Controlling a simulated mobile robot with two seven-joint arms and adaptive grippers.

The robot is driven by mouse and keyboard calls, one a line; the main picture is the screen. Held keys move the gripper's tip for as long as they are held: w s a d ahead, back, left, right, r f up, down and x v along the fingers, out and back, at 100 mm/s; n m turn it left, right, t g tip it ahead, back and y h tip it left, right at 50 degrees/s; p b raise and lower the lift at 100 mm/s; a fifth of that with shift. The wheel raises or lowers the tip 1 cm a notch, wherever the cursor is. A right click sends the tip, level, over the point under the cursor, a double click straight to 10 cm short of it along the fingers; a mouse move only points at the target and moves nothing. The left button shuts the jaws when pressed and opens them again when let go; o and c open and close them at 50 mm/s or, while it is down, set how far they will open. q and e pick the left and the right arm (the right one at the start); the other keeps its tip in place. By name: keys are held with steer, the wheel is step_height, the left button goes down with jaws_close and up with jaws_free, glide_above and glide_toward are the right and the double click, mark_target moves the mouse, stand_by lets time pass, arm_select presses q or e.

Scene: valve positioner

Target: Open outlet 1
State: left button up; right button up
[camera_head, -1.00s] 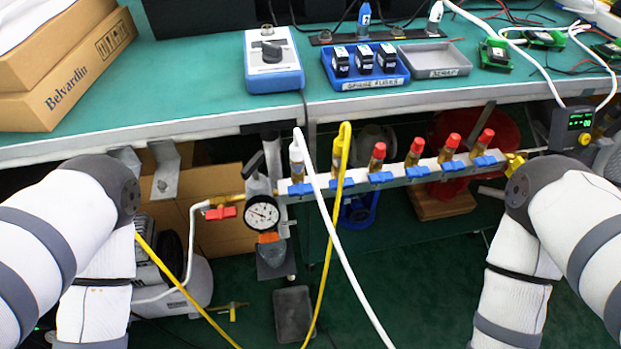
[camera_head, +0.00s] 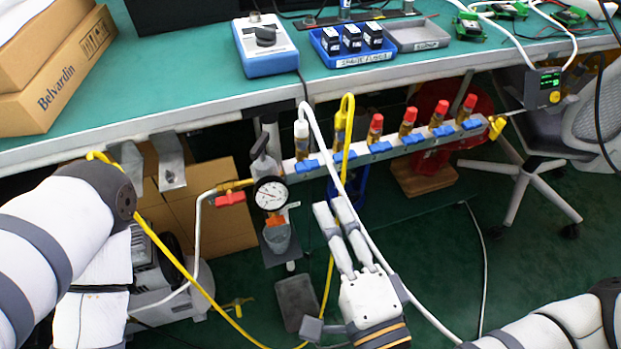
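The manifold bar (camera_head: 395,152) runs under the bench edge. It carries a row of outlets, with blue handles along its front. The leftmost outlet (camera_head: 301,138) has a white hose and a blue handle (camera_head: 307,166); no outlet number is legible. The second outlet (camera_head: 340,128) has a yellow hose; the others have red caps. My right gripper (camera_head: 333,206) points up below the second outlet, by the hoses.
A pressure gauge (camera_head: 271,194) and a red-handled valve (camera_head: 231,198) sit left of the bar. The yellow hose (camera_head: 327,285) and white hose (camera_head: 388,268) hang close to my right gripper. The bench (camera_head: 188,78) overhangs the bar. A chair (camera_head: 530,177) stands right.

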mark_target(309, 170)
steer(key=x, duration=0.9)
jaws_close()
